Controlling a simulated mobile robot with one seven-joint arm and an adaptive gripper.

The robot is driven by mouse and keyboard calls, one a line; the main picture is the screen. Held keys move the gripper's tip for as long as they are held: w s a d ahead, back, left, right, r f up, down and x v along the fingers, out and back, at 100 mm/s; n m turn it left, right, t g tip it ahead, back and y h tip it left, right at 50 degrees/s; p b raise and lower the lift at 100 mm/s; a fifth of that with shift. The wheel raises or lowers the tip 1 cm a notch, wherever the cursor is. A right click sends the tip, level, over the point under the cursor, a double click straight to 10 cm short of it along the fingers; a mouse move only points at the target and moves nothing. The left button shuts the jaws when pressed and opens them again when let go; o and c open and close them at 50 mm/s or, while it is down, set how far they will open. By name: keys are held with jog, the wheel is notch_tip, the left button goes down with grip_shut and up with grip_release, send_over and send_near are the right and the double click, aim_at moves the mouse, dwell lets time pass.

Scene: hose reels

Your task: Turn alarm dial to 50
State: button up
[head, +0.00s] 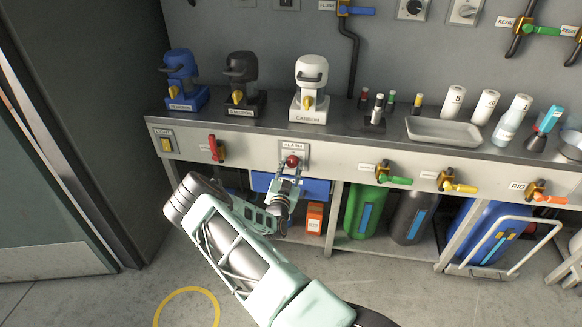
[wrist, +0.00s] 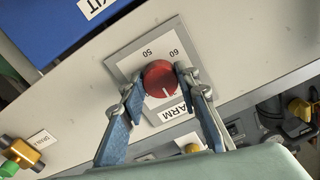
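The red alarm dial (head: 292,161) sits on a grey plate under the ALARM label on the bench's front panel. In the wrist view the dial (wrist: 160,78) shows from close up, with its plate upside down: "50" (wrist: 147,53) is above left and "60" (wrist: 173,54) above right. A small pale mark on the dial points down toward the partly hidden label. My gripper (wrist: 160,82) has one finger on each side of the dial, and both appear to touch it. In the head view my gripper (head: 288,172) is at the dial.
A lights switch (head: 166,144) and a red-handled valve (head: 216,149) are left of the dial. Green (head: 395,179), yellow (head: 458,187) and orange (head: 545,198) valve handles are to its right. A blue drawer or bin (head: 315,188) is just below. Clear floor lies at the left.

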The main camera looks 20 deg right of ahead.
jog(key=c, duration=0.4)
jog(key=shift+o, duration=0.2)
